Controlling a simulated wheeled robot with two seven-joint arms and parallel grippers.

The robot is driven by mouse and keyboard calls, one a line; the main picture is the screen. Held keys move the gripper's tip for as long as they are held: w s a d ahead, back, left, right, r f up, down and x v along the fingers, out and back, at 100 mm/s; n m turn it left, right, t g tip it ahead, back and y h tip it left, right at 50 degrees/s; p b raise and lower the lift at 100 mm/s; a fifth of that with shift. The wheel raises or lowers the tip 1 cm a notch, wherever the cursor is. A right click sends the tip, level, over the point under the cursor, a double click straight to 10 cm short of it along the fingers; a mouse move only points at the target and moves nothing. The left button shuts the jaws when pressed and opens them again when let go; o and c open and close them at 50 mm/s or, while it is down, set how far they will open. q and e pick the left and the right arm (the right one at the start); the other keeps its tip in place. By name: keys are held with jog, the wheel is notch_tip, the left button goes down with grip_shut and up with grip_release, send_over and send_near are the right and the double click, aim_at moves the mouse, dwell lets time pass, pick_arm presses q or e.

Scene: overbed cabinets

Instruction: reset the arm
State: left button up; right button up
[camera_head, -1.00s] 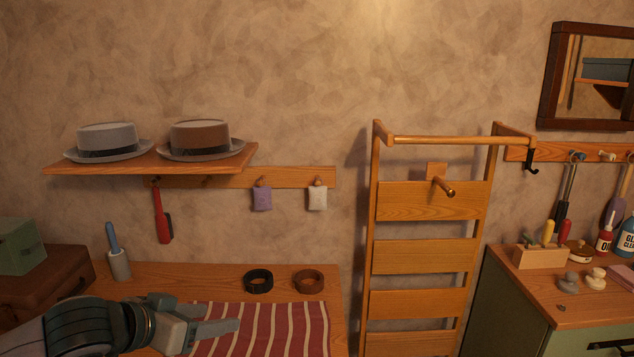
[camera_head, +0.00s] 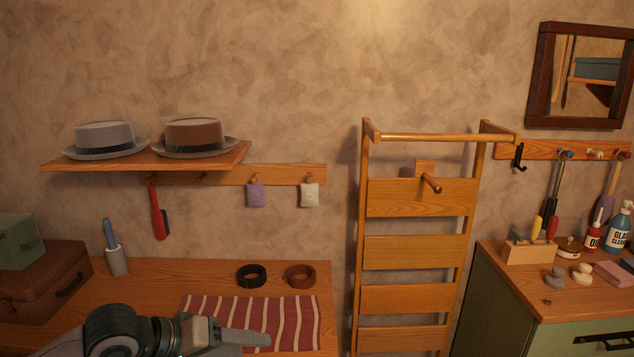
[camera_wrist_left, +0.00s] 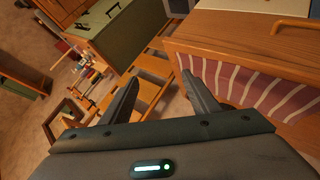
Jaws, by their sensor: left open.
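My left gripper (camera_head: 240,340) comes in from the lower left in the head view, low in front of the table over the near edge of a striped red cloth. In the left wrist view its two fingers (camera_wrist_left: 160,95) stand apart with nothing between them. The left wrist view shows the cloth's hanging stripes (camera_wrist_left: 245,88) to the right of the fingers. My right gripper is not in view.
The wooden table (camera_head: 200,276) carries two rolled belts, a lint roller and a brown case (camera_head: 45,285). A shelf (camera_head: 150,160) with two hats is above. A slatted wooden rack (camera_head: 420,250) and a green cabinet (camera_head: 510,310) stand to the right.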

pick_arm(q)
jog(key=w+d+f+n+h, duration=0.1)
jog(key=d+f+n+h, duration=0.3)
jog(key=n, duration=0.6)
jog(key=w+d+f+n+h, duration=0.1)
jog(key=d+f+n+h, duration=0.2)
jog(key=f+n, duration=0.55)
jog(key=s+a+f+n+t+y, duration=0.1)
jog(key=a+f+n+t+y, duration=0.15)
jog(key=f+n, duration=0.75)
jog(key=s+a+f+n+t+y, duration=0.1)
jog(key=a+f+n+t+y, duration=0.2)
jog(key=f+n, duration=0.7)
jog(key=s+a+f+n+t+y, duration=0.1)
jog(key=a+f+n+t+y, duration=0.2)
jog(key=f+n, duration=0.65)
jog(key=s+a+f+n+g+y, duration=0.1)
jog(key=s+f+n+g, duration=0.2)
jog(key=s+f+n, duration=0.4)
jog(key=s+a+f+n+g+y, duration=0.1)
jog(key=s+f+n, duration=0.6)
jog(key=s, duration=0.8)
jog(key=s+f+n+g+y, duration=0.3)
jog(key=s+f+n+g, duration=0.2)
jog(key=s+f, duration=0.5)
jog(key=shift+s+a+f+n, duration=0.3)
jog(key=shift+s+a+n, duration=0.15)
jog(key=shift+n, duration=0.65)
